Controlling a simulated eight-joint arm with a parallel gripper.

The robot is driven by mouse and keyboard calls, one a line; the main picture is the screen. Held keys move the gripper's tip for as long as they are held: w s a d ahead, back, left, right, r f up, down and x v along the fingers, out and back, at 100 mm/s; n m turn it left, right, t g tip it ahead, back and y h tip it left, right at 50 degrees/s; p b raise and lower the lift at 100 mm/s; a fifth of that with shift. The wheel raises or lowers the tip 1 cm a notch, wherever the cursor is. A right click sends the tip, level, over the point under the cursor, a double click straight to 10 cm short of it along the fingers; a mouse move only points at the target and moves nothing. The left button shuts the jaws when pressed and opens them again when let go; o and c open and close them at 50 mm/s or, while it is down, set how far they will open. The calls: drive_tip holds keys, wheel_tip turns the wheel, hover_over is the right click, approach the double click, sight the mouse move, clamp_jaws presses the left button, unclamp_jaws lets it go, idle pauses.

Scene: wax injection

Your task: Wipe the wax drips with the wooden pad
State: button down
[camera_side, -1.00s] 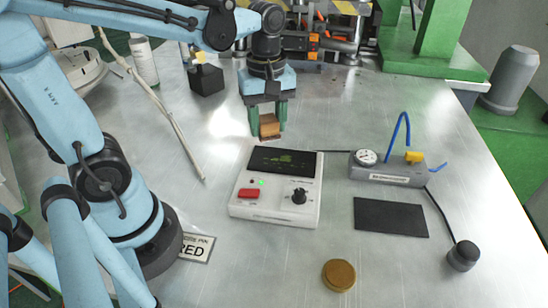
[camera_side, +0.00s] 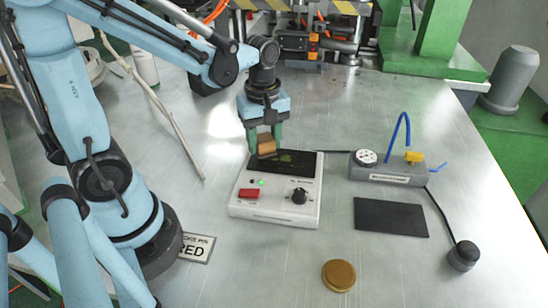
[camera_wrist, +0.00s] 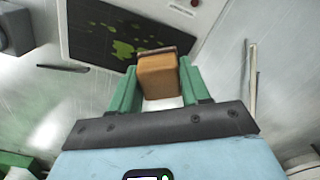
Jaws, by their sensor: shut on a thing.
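My gripper (camera_side: 264,146) is shut on the wooden pad (camera_side: 266,147), a small brown block between its two green fingers. It hangs at the far left edge of the dark panel on the white control box. In the wrist view my gripper (camera_wrist: 158,85) holds the pad (camera_wrist: 158,77) at the edge of the dark panel (camera_wrist: 95,30). Yellow-green wax drips (camera_wrist: 124,48) are spattered on that panel, and they also show in the side view (camera_side: 290,158). I cannot tell whether the pad touches the panel.
The white box (camera_side: 275,212) has a red button and a black knob. Right of it are a grey gauge block (camera_side: 385,178) with a blue tube, a black mat (camera_side: 391,217) and a black knob-like piece (camera_side: 463,256). A brass disc (camera_side: 338,275) lies in front. A pale rod (camera_side: 170,125) lies left.

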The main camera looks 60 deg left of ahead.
sight(294, 161)
drive_tip(key=shift+f, duration=0.65)
drive_tip(key=shift+w+d+f, duration=0.1)
drive_tip(key=shift+f, duration=0.1)
drive_tip(key=shift+w+d+f, duration=0.15)
drive_tip(key=shift+w+d, duration=0.7)
drive_tip(key=shift+w+d+f, duration=0.1)
drive_tip(key=shift+w+d, duration=0.2)
drive_tip(key=shift+w+d+r, duration=0.2)
drive_tip(key=shift+w+d, duration=0.3)
drive_tip(key=shift+w+d+f, duration=0.15)
drive_tip(key=shift+w+d, duration=0.55)
drive_tip(key=shift+w+d+f, duration=0.1)
drive_tip(key=shift+w+d, duration=0.55)
drive_tip(key=shift+s+a+r, duration=0.15)
drive_tip(key=shift+s+a, duration=0.55)
drive_tip(key=shift+a, duration=0.05)
drive_tip(key=shift+s+a+r, duration=0.1)
drive_tip(key=shift+s+a, duration=1.75)
drive_tip(key=shift+s, duration=0.05)
drive_tip(key=shift+s+a, duration=0.2)
drive_tip(key=shift+a, duration=0.05)
drive_tip(key=shift+s+a, duration=0.3)
drive_tip(key=shift+s, duration=0.05)
drive_tip(key=shift+r, duration=4)
